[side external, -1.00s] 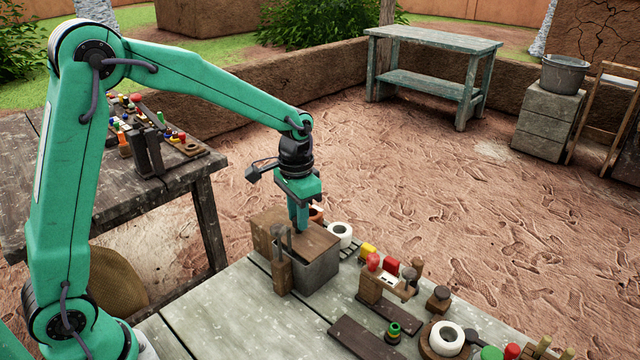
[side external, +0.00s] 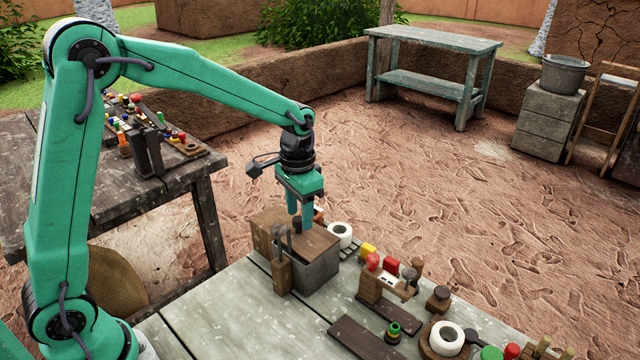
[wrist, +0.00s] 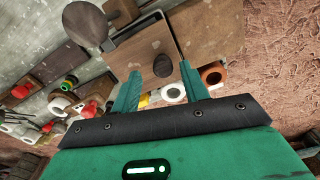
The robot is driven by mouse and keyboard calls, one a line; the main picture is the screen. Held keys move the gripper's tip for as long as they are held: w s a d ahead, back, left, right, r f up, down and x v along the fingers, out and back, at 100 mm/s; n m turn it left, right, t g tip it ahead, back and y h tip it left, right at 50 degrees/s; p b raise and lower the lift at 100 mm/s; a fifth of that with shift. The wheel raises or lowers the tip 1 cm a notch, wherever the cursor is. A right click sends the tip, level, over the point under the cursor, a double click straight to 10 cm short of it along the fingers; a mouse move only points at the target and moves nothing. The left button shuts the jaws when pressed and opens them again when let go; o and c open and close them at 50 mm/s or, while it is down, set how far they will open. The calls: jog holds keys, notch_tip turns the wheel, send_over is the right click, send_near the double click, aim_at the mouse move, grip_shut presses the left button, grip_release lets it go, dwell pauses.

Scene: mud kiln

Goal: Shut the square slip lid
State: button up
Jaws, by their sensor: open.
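The square slip lid is a brown wooden plate (side external: 318,238) lying flat on top of a grey box (side external: 318,268). In the wrist view the lid (wrist: 178,30) has a dark round knob (wrist: 162,65). My gripper (side external: 300,227) is just above the lid, pointing down, with its two fingers apart. In the wrist view the knob lies between and just beyond the fingertips of my gripper (wrist: 163,78). I see no grip on it. Whether the lid is fully seated cannot be told.
A wooden post with a rounded head (side external: 282,262) stands close at the box's near side. A white ring (side external: 340,234) lies just behind the box. Several coloured parts and a dark board (side external: 372,340) lie to the right.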

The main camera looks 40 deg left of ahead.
aim_at(298, 220)
notch_tip(298, 220, up, 7)
jog(key=shift+f, duration=0.15)
jog(key=shift+s, duration=0.15)
dwell(0.5)
jog(key=shift+s+r, duration=0.15)
jog(key=shift+r, duration=0.1)
jog(key=s+a+r+n+t, duration=0.1)
jog(key=s+r+t, duration=0.1)
jog(key=s, duration=0.8)
jog(key=s+a+r+n+t, duration=0.1)
jog(key=s+a+r+t, duration=0.1)
jog(key=s, duration=0.8)
jog(key=shift+s+n+t, duration=0.3)
jog(key=shift+s+t, duration=0.05)
jog(key=shift+t, duration=0.45)
jog(key=shift+a+r, duration=0.1)
